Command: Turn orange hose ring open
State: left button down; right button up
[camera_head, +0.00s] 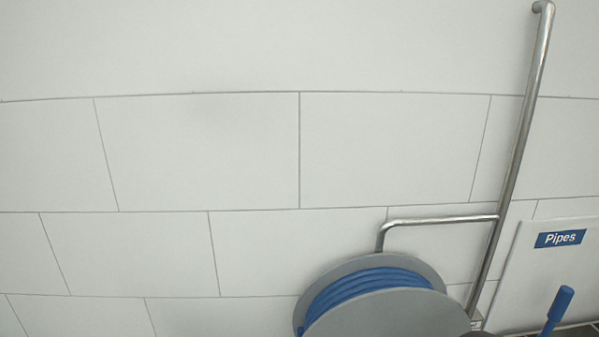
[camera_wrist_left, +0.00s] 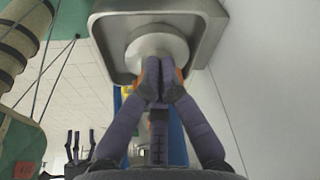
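In the left wrist view, my left gripper (camera_wrist_left: 160,80) has its two dark fingers drawn close together below a pale round fitting (camera_wrist_left: 157,48). Parts of an orange ring (camera_wrist_left: 180,76) show at both sides of the fingertips. The fingers appear shut on it, but they hide most of the ring, so its turned position cannot be told. Neither gripper shows in the head view.
A grey reel (camera_head: 385,318) with blue hose (camera_head: 365,284) stands low against the tiled wall, beside a metal pipe (camera_head: 515,160). A "Pipes" panel (camera_head: 515,265) and blue handle (camera_head: 558,305) are at right. A grey housing (camera_wrist_left: 207,30) surrounds the fitting.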

pick_arm(q)
jog(key=shift+d, duration=0.35)
dwell(0.3)
jog(key=shift+s+d+f, duration=0.1)
jog(key=shift+s+d, duration=0.1)
jog(key=shift+s, duration=0.4)
jog(key=shift+s+d+b, duration=0.5)
jog(key=shift+s+d, duration=0.1)
jog(key=shift+d, duration=0.05)
dwell(0.4)
jog(key=shift+s+a, duration=0.15)
jog(key=shift+s, duration=0.05)
dwell(0.3)
jog(key=shift+s+a, duration=0.1)
jog(key=shift+s, duration=0.05)
notch_tip(320, 180, up, 6)
jog(key=p, duration=0.4)
dwell(0.4)
